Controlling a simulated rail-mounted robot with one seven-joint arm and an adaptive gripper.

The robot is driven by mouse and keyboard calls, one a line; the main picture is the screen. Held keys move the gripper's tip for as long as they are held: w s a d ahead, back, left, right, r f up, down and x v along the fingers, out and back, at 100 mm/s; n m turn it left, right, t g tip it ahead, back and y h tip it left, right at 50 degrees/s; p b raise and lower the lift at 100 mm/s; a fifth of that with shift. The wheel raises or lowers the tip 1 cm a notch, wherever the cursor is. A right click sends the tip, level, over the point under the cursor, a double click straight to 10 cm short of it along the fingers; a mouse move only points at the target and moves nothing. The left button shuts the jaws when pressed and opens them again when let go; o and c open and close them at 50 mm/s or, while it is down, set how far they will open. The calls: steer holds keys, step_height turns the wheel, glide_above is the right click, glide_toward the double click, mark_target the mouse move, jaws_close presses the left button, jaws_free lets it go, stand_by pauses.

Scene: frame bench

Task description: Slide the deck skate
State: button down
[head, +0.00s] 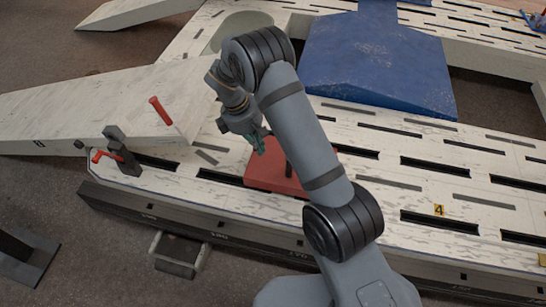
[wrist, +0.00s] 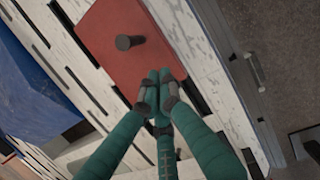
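The deck skate appears to be the red flat block (head: 262,176) lying on the pale slotted deck, partly hidden behind my arm in the head view. In the wrist view the red block (wrist: 110,62) fills the upper middle, with a dark upright knob (wrist: 130,42) on its top. My gripper (head: 259,146) is over the block's far left part in the head view. In the wrist view its teal fingers (wrist: 162,82) are together at the tips, near one edge of the block and apart from the knob. I see nothing between them. I cannot tell whether they touch the block.
The pale deck (head: 400,190) has several dark slots. A dark clamp with a red handle (head: 122,150) stands at its left end, with another red handle (head: 160,111) on the sloping pale beam. A blue sloped cover (head: 375,65) lies behind. An open drawer (head: 180,254) juts out at the front.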

steer(key=w+d+f+n, duration=0.1)
steer(key=d+f+n, duration=0.3)
steer(key=f, duration=0.5)
steer(key=shift+w+d+f+b, duration=0.35)
steer(key=shift+d, duration=0.75)
steer(key=shift+s, duration=0.1)
